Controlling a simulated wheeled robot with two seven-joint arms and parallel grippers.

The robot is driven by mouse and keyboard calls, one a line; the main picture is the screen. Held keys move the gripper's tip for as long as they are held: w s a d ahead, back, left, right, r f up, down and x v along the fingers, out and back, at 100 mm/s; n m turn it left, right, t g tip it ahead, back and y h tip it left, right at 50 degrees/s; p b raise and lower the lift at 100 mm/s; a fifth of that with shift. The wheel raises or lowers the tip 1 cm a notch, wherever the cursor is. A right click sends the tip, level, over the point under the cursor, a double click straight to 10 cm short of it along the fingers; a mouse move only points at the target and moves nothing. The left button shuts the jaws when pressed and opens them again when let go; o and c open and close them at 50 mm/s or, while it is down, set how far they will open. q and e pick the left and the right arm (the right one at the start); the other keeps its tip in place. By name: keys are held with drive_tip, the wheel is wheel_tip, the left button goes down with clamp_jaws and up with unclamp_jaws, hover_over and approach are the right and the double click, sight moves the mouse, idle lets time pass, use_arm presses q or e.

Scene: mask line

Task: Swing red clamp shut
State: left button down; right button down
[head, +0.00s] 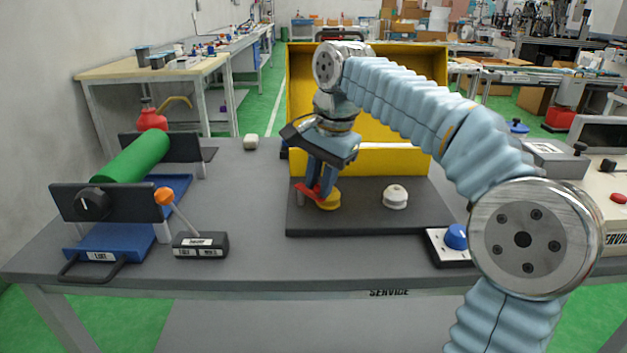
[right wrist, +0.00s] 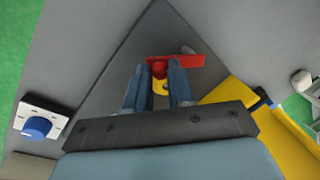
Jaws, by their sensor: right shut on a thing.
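The red clamp (head: 307,190) is on the left part of the dark base plate (head: 350,223), close to a yellow round piece (head: 331,201). My right gripper (head: 320,193) reaches down over it and is shut on the clamp. In the right wrist view my right gripper (right wrist: 158,72) has its fingers on either side of a red knob. The clamp's flat red bar (right wrist: 188,61) extends to the right past the fingertips. The yellow piece shows between the fingers. The fingers partly hide the clamp in the head view. My left gripper is not in view.
A white round knob (head: 395,196) stands on the plate's right part. A yellow panel (head: 300,100) rises behind the plate. A green roller (head: 134,158) and an orange-knobbed lever box (head: 200,245) are at left.

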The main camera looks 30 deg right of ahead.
drive_tip(key=d+n, duration=0.1)
drive_tip(key=n, duration=0.1)
drive_tip(key=w+n, duration=0.1)
drive_tip(key=d+n, duration=0.1)
drive_tip(key=n, duration=0.1)
drive_tip(key=shift+w+d+n+g+y, duration=0.15)
drive_tip(key=shift+d+n+g+y, duration=0.15)
drive_tip(key=shift+y, duration=0.1)
drive_tip(key=shift+w+d+n+g, duration=0.15)
drive_tip(key=shift+w+d+n, duration=0.2)
drive_tip(key=shift+n, duration=0.7)
drive_tip(key=shift+w+d+n+g, duration=0.15)
drive_tip(key=shift+w+d+n, duration=0.2)
drive_tip(key=shift+n, duration=0.7)
drive_tip(key=c, duration=1)
unclamp_jaws()
